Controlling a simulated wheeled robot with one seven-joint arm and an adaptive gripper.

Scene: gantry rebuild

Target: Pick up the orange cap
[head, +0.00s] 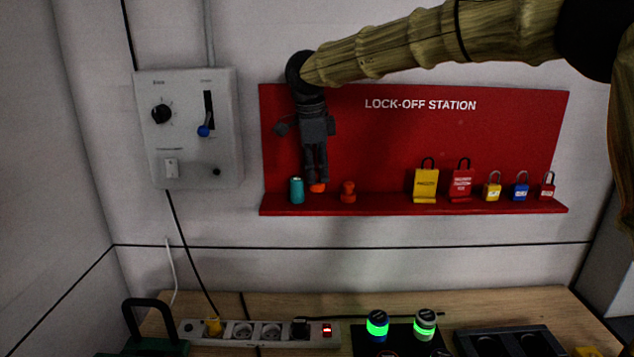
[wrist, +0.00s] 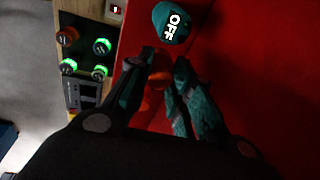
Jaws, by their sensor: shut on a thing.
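The orange cap (head: 317,188) is at the shelf of the red lock-off board in the head view, directly below my fingertips. My gripper (head: 317,181) points down and is shut on the cap, hiding its upper part. In the wrist view, orange (wrist: 160,79) shows between the two fingers of my gripper (wrist: 165,64), partly hidden by them. I cannot tell whether the cap still touches the shelf.
A red-orange piece (head: 348,191) stands close right. Several padlocks and tags, including a yellow one (head: 425,184), line the shelf (head: 400,208) farther right.

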